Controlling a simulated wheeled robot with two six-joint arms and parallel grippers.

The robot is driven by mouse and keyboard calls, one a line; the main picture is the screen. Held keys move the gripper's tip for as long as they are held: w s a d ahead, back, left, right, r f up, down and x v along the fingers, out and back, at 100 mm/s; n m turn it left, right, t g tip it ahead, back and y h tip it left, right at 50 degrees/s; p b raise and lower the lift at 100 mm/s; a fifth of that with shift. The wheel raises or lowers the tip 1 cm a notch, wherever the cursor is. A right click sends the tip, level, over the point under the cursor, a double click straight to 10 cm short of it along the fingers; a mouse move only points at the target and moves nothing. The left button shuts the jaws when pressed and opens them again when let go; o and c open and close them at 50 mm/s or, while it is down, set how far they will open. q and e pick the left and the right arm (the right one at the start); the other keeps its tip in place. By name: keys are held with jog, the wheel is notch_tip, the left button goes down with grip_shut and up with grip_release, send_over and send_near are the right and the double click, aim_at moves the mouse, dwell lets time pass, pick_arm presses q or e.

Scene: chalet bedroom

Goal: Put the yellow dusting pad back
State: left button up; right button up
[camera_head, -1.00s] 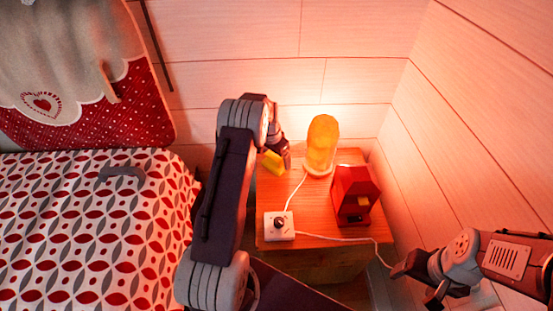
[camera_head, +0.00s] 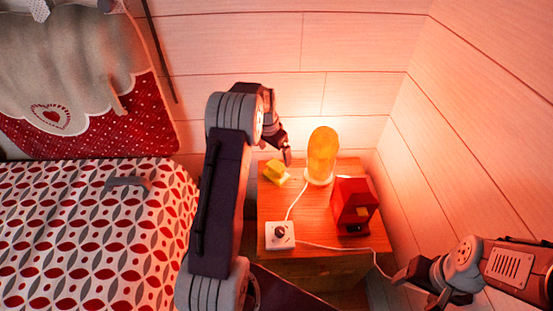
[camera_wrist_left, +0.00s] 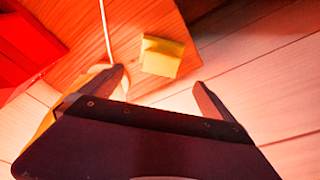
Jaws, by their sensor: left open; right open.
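The yellow dusting pad (camera_head: 275,172) lies on the wooden bedside table (camera_head: 290,212), near its back left corner. In the left wrist view the pad (camera_wrist_left: 161,57) sits on the wood near the table's edge, beyond my fingertips. My left gripper (camera_head: 284,155) is at the back of the table, just above and beside the pad. In the left wrist view its two fingers (camera_wrist_left: 160,85) are spread apart with nothing between them. My right gripper (camera_head: 415,285) is at the lower right, away from the table, open and empty.
A glowing orange lamp (camera_head: 322,155) stands at the table's back, right of the pad. A red box-like object (camera_head: 354,204) is at the right. A white dimmer box (camera_head: 280,235) with a cable is at the front. The patterned bed (camera_head: 90,235) is left; walls close off the back and right.

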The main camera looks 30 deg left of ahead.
pick_arm(q)
jog(key=shift+s+r, duration=0.2)
jog(key=shift+r, duration=0.65)
jog(key=s+d+n, duration=0.1)
jog(key=s+d, duration=0.7)
jog(key=s, duration=0.4)
jog(key=s+d+n+g, duration=0.1)
jog(key=s+d+n, duration=0.1)
jog(key=s+d, duration=0.5)
jog(key=s+r, duration=0.1)
jog(key=s, duration=0.4)
jog(key=shift+d, duration=0.35)
